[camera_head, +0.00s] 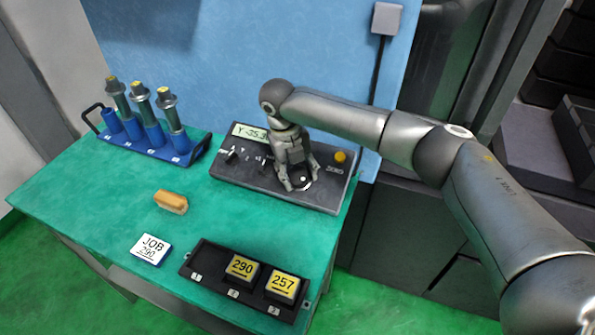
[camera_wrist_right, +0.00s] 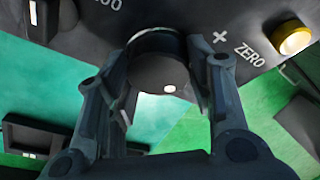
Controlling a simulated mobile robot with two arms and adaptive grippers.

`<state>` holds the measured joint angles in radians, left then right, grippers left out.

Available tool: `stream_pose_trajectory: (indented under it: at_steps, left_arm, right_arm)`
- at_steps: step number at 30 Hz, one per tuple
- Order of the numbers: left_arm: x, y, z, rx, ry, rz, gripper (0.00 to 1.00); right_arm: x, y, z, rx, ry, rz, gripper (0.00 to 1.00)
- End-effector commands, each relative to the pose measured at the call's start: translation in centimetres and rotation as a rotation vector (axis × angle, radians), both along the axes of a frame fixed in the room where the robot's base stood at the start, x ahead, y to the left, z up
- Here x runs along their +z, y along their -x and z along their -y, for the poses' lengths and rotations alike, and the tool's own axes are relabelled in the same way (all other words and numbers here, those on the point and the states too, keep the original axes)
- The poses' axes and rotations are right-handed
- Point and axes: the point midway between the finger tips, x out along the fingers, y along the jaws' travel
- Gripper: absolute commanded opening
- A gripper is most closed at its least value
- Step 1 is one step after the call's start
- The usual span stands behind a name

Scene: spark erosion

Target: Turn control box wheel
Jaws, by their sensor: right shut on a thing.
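The control box (camera_head: 228,174) is a dark slanted panel at the back right of the green table, with a lit display (camera_head: 249,132) reading about "Y -35.3". Its wheel (camera_wrist_right: 158,72) is a dark round knob with a white dot, between my right gripper's fingers in the wrist view. My right gripper (camera_head: 299,186) reaches down onto the wheel and is shut on it; it also shows in the wrist view (camera_wrist_right: 160,100). The fingers partly hide the wheel in the head view. My left gripper is not in view.
A yellow button (camera_head: 340,157) marked ZERO sits right of the wheel. A blue rack (camera_head: 183,157) holds several tool holders at the left. A brush-like block (camera_head: 171,201), a JOB 290 card (camera_head: 151,249) and a black tray (camera_head: 222,286) with blocks 290 and 257 lie in front.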

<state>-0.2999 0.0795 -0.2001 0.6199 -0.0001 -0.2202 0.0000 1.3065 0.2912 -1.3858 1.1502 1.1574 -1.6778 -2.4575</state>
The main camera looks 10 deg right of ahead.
Motion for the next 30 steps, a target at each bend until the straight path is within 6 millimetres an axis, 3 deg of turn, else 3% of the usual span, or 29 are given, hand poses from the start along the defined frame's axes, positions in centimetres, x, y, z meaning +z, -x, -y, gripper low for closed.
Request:
stream_pose_trajectory:
  at_steps: [11,30]
  left_arm:
    - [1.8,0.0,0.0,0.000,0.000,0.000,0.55]
    - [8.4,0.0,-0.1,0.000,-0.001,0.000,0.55]
  right_arm:
    - [0.4,0.0,0.1,-0.101,-0.034,0.021,0.25]
    - [0.5,0.2,0.3,-0.633,-0.212,0.141,0.25]
